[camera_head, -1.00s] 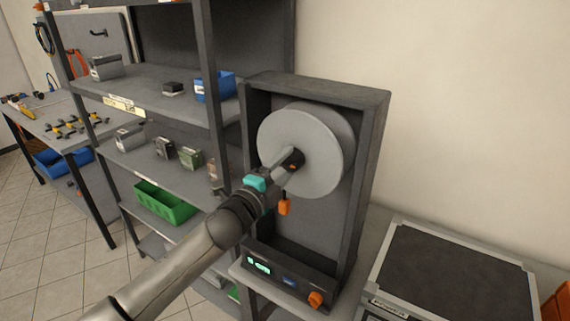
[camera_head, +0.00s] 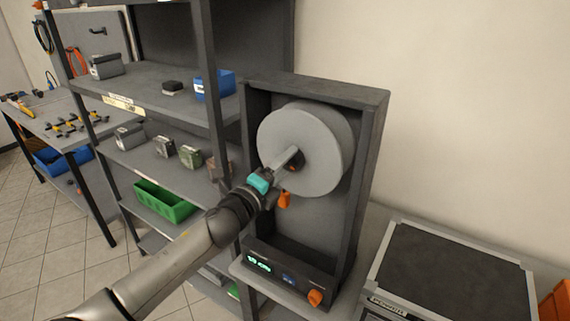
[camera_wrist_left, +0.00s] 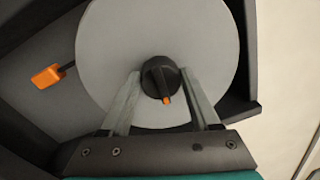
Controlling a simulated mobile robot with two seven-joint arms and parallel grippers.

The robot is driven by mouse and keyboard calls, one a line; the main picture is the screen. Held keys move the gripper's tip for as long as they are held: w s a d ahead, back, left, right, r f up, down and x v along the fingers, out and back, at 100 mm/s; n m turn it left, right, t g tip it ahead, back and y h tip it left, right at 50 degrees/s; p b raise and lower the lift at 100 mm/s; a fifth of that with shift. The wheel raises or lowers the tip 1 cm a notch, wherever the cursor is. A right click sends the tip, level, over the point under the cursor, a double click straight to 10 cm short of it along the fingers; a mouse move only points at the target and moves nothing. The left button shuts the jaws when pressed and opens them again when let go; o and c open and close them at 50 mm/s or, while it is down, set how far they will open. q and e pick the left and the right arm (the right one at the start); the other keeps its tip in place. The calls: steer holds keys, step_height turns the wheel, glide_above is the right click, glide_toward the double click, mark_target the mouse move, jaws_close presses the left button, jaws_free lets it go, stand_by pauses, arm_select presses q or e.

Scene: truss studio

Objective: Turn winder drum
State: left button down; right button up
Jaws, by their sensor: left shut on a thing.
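The winder drum (camera_head: 322,150) is a large pale grey disc inside a dark upright housing (camera_head: 378,150). It also fills the upper middle of the left wrist view (camera_wrist_left: 205,45). A black hub knob (camera_wrist_left: 157,75) with an orange mark sits at its centre. My left gripper (camera_head: 292,158) reaches the hub from the lower left. In the left wrist view its two fingers lie on either side of the knob, shut on it. In the head view the gripper largely hides the knob. My right gripper is not in view.
An orange tab (camera_head: 285,200) hangs below the drum. A lit green display (camera_head: 259,263) and an orange dial (camera_head: 315,297) are on the housing's base. Shelves (camera_head: 150,92) with boxes and bins stand left. A dark-topped case (camera_head: 450,275) lies at right.

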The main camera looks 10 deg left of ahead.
arm_select(q)
steer(key=shift+c, duration=0.6)
jaws_free()
steer(key=shift+s, duration=0.1)
steer(key=r+b+v, duration=0.1)
steer(key=b+v, duration=0.1)
steer(key=v, duration=1.3)
steer(key=shift+f+b, duration=0.35)
steer(key=shift+f, duration=0.1)
steer(key=shift+a, duration=0.1)
